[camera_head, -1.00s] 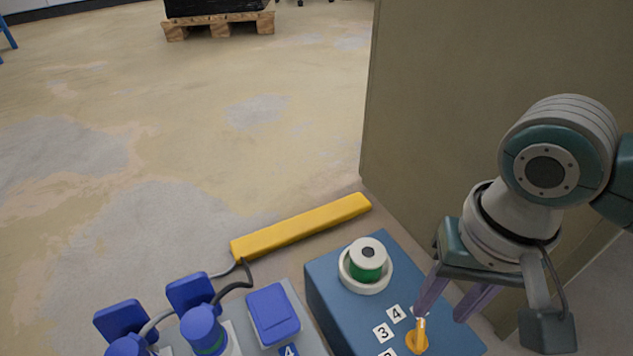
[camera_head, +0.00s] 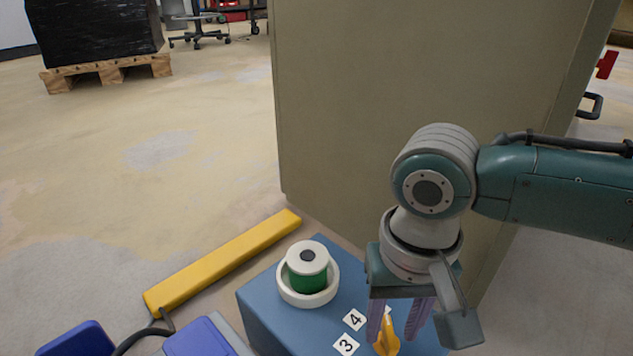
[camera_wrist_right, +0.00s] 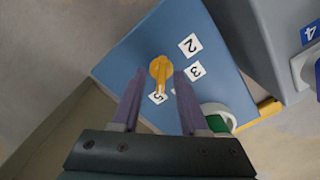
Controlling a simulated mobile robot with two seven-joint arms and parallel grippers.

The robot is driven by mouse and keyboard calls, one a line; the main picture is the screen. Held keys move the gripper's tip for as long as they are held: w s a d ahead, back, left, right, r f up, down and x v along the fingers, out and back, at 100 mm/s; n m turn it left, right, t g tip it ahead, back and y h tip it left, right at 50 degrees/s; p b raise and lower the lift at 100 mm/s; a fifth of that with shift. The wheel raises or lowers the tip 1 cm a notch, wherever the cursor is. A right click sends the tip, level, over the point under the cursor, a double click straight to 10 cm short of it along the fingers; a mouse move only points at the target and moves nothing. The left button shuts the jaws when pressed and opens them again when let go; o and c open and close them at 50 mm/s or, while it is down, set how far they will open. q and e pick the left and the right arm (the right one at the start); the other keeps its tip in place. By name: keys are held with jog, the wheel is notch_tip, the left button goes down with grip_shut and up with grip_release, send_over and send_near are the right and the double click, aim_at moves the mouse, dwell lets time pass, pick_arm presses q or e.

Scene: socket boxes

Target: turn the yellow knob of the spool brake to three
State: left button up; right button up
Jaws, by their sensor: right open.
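The spool brake is a blue box (camera_head: 262,306) with a green and white spool (camera_head: 307,270) in a white ring on top. Its yellow knob (camera_head: 387,338) is near the bottom of the head view, among number labels. In the wrist view the knob (camera_wrist_right: 160,68) has its pointer toward a partly hidden label that looks like 5 (camera_wrist_right: 158,97). My left gripper is not in view.
A yellow bar (camera_head: 222,262) lies behind the box. Blue socket parts (camera_head: 75,340) and a grey box with a cable are at the lower left. A large olive panel (camera_head: 420,80) stands close behind my right arm. The floor at left is open, with a wrapped pallet (camera_head: 105,72) far back.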

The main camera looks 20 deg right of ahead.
jog(key=shift+f, duration=0.1)
jog(key=shift+w+a, duration=0.1)
jog(key=shift+c, duration=0.5)
grip_shut()
